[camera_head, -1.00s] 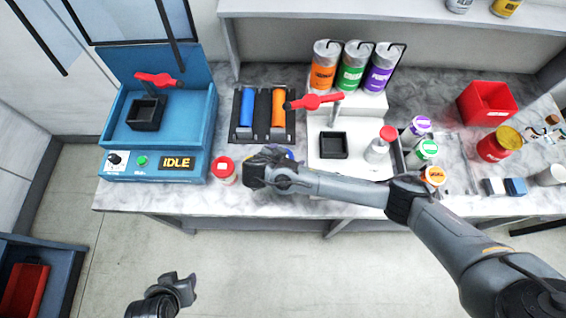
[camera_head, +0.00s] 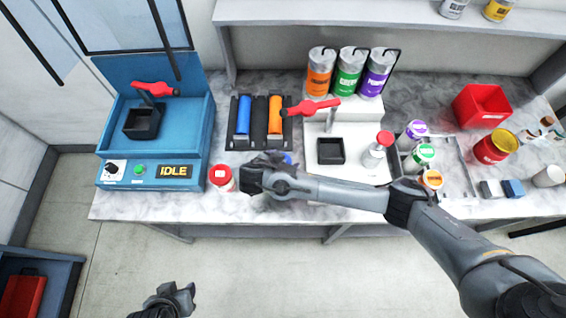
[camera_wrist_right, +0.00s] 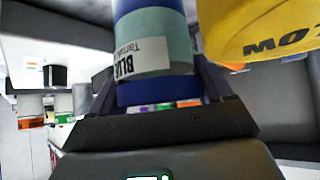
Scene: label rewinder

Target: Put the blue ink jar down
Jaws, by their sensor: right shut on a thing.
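My right gripper (camera_head: 262,172) is shut on the blue ink jar (camera_wrist_right: 155,45), above or at the front part of the bench. In the right wrist view the jar stands between the fingers, with its white "BLUE" label showing and its upper end cut off by the frame. In the head view the gripper and forearm cover most of the jar, so contact with the bench cannot be told. A patch of blue (camera_head: 287,159) shows behind the gripper. My left gripper (camera_head: 168,302) is low in the head view, away from the bench; its jaws are unclear.
A red-lidded jar (camera_head: 221,178) stands just left of my right gripper. The blue machine (camera_head: 130,174) reads IDLE. A roller rack (camera_head: 261,140) and white station (camera_head: 350,168) lie behind. A yellow lettered object (camera_wrist_right: 270,30) is close in the wrist view.

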